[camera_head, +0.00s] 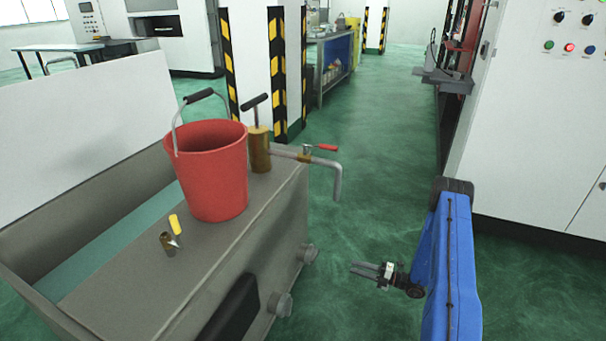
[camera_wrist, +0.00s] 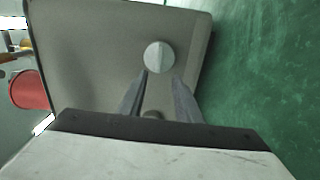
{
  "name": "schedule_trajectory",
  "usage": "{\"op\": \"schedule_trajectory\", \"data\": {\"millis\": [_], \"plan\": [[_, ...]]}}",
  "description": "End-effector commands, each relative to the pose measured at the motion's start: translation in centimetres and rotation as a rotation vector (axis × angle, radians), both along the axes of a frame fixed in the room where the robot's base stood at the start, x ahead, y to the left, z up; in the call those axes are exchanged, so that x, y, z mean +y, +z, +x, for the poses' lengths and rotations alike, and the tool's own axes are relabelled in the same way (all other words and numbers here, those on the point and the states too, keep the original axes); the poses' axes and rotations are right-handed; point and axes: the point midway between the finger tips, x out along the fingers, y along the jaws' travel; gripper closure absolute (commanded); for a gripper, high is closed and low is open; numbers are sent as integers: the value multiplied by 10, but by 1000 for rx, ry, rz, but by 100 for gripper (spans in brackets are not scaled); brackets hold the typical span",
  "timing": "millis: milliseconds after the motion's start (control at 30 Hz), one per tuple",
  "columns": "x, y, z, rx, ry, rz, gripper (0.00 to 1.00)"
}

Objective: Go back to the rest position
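My gripper (camera_head: 365,270) is at the end of my blue arm in the head view, over the green floor to the right of the grey metal tank (camera_head: 190,270). Its two fingers point left toward the tank's side and stand apart from it. In the wrist view my gripper (camera_wrist: 160,82) shows two dark fingers spread with a gap between them and nothing held. Beyond the fingertips is a round knob (camera_wrist: 159,56) on the tank's side; the fingers do not visibly grip it.
A red bucket (camera_head: 212,170) stands on the tank beside a brass valve (camera_head: 259,150) and a bent pipe with a red-handled tap (camera_head: 322,147). A small yellow-handled tool (camera_head: 175,226) lies there too. A white control cabinet (camera_head: 545,130) stands at the right. The green aisle floor (camera_head: 375,120) is clear.

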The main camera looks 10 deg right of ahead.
Motion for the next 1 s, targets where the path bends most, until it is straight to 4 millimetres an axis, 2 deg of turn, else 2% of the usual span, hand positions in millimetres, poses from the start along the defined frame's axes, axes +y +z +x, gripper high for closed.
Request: {"op": "schedule_trajectory", "data": {"millis": [167, 467, 733, 1000], "plan": [[7, 25, 4, -46, 45, -43, 69], [37, 116, 4, -244, 229, -215, 69], [66, 195, -10, -441, 404, -370, 69], [94, 266, -36, -647, 579, -516, 69]]}}
